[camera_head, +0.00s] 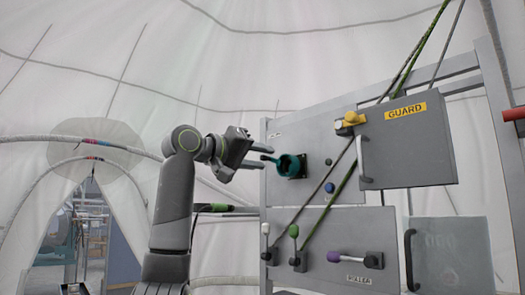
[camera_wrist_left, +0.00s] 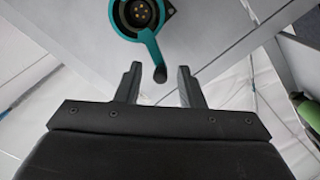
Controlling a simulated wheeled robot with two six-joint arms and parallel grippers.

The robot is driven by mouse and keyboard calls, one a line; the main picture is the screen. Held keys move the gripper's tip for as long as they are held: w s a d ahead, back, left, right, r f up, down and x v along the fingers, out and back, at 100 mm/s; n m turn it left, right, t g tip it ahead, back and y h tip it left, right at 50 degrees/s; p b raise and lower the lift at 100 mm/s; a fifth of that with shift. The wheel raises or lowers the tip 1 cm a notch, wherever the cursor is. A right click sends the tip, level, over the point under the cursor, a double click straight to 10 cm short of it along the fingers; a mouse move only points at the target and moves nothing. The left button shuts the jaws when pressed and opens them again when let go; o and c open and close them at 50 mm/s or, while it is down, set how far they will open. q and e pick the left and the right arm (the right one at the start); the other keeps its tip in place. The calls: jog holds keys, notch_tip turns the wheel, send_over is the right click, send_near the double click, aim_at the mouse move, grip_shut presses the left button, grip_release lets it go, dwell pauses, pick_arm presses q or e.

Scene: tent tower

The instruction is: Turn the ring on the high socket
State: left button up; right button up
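The high socket (camera_head: 303,166) is on the upper grey panel, with a teal ring (camera_head: 285,164) around it. A teal lever sticks out from the ring to the left. In the left wrist view the ring (camera_wrist_left: 153,33) surrounds a dark round socket with several pins (camera_wrist_left: 139,13), and its lever (camera_wrist_left: 159,72) points down toward the gap between my fingers. My left gripper (camera_head: 264,158) is open, its fingers just left of the ring near the lever tip. In the left wrist view the gripper (camera_wrist_left: 158,88) is empty, and I cannot tell exact depth to the lever. My right gripper is not in view.
Ropes cross the panel diagonally.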

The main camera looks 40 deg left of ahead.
pick_arm(q)
jog(key=shift+w+d+f, duration=0.1)
jog(key=shift+w, duration=0.6)
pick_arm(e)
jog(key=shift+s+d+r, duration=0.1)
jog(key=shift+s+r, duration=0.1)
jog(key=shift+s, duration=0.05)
